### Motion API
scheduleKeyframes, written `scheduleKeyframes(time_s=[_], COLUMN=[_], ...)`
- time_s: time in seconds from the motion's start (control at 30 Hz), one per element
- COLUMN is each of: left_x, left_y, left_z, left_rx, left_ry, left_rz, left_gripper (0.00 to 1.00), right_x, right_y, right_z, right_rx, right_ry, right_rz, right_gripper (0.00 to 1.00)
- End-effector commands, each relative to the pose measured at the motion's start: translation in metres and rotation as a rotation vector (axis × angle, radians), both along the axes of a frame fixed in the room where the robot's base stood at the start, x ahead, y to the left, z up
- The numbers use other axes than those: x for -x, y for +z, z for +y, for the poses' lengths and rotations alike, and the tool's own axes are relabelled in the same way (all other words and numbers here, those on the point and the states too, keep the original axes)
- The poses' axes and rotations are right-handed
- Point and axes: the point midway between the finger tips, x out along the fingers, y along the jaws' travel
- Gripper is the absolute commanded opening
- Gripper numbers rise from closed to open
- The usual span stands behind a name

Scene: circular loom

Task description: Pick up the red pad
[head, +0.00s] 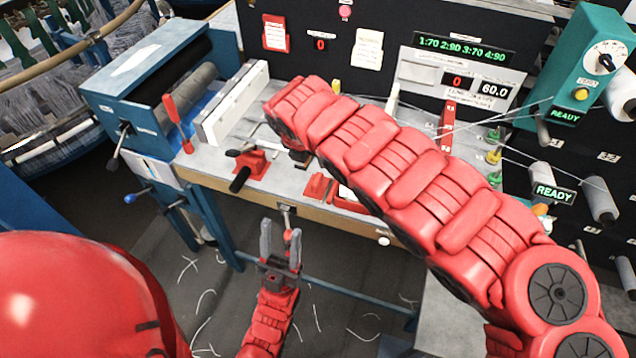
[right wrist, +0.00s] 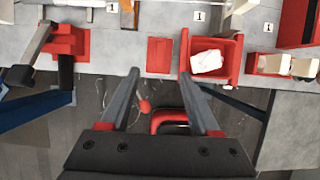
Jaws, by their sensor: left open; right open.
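The red pad (right wrist: 160,55) is a flat red square lying on the grey bench near its front edge, beside a red tray. In the head view the pad (head: 318,186) shows just left of my right arm. My right gripper (right wrist: 160,77) is open and empty, its two fingers spread on either side of the pad's line, with the pad beyond the tips.
A red tray (right wrist: 239,58) with a white cloth (right wrist: 207,61) stands right of the pad. A red clamp (right wrist: 66,42) with a dark handle is to the left. A red knob (right wrist: 145,105) hangs in front of the bench edge. A blue roller machine (head: 150,75) stands at the left.

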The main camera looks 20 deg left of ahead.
Motion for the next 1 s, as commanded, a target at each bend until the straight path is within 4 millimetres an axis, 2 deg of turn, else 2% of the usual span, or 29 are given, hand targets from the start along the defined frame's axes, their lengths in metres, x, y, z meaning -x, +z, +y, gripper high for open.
scheduleKeyframes(time_s=[0.17,0.43,0.67,0.87,1.0], left_x=[0.0,0.0,0.0,0.0,0.0], left_y=[0.001,-0.02,-0.029,-0.02,-0.006], left_z=[0.0,0.0,0.0,0.0,0.0], left_rx=[0.0,0.0,0.0,0.0,0.0], left_ry=[0.0,0.0,0.0,0.0,0.0], left_rz=[0.0,0.0,0.0,0.0,0.0], left_gripper=[0.5,0.5,0.5,0.5,0.5], right_x=[-0.008,-0.019,-0.026,-0.028,-0.028], right_y=[-0.023,-0.055,-0.068,-0.072,-0.09], right_z=[0.001,0.002,0.0,0.0,-0.001], right_rx=[-0.001,-0.005,-0.003,-0.004,-0.005], right_ry=[0.001,0.001,0.0,0.001,0.002], right_rz=[0.002,0.001,0.0,0.0,0.003], right_gripper=[0.62,0.62,0.62,0.62,0.62])
